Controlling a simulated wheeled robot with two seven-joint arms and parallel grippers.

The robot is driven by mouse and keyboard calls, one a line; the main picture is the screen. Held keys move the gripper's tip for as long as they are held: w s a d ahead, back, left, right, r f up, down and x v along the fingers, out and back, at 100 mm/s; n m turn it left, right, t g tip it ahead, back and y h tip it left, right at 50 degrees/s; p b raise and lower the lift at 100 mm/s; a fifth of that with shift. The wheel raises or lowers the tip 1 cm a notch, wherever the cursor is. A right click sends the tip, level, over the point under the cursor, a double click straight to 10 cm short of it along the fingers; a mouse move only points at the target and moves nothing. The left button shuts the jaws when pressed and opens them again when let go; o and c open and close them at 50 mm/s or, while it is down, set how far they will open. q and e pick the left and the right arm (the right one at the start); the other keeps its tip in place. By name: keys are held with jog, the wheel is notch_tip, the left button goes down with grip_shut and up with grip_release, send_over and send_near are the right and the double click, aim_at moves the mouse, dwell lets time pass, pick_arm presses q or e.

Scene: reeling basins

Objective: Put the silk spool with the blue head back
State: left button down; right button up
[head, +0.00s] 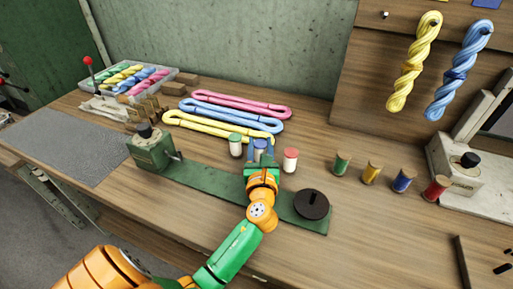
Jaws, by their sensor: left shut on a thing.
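The white silk spool with the blue head (260,145) shows between the fingers of my left gripper (261,156). My left gripper is shut on it, and the fingers hide much of its body. The spool is between a white spool with a green head (235,145) on its left and a white spool with a red head (290,160) on its right. I cannot tell whether its base touches the table. My right gripper is not in view.
A green strip (210,184) carries a green device (151,149) and a dark round disc (311,205). Pink, blue and yellow skeins (228,108) lie behind the spools. Several coloured thread reels (372,172) stand right. The wooden table (370,235) is clear at front right.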

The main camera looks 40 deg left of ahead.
pick_arm(q)
jog(key=c, duration=0.6)
grip_release()
jog(key=shift+d+r, duration=0.1)
jog(key=shift+d, duration=0.15)
jog(key=shift+o, duration=1.1)
jog(key=shift+d, duration=0.25)
jog(key=shift+a, duration=0.1)
jog(key=shift+a, duration=0.1)
jog(key=shift+s, duration=0.25)
jog(key=b+v, duration=0.1)
jog(key=v, duration=1)
jog(key=shift+s+d, duration=0.2)
jog(key=shift+d, duration=0.15)
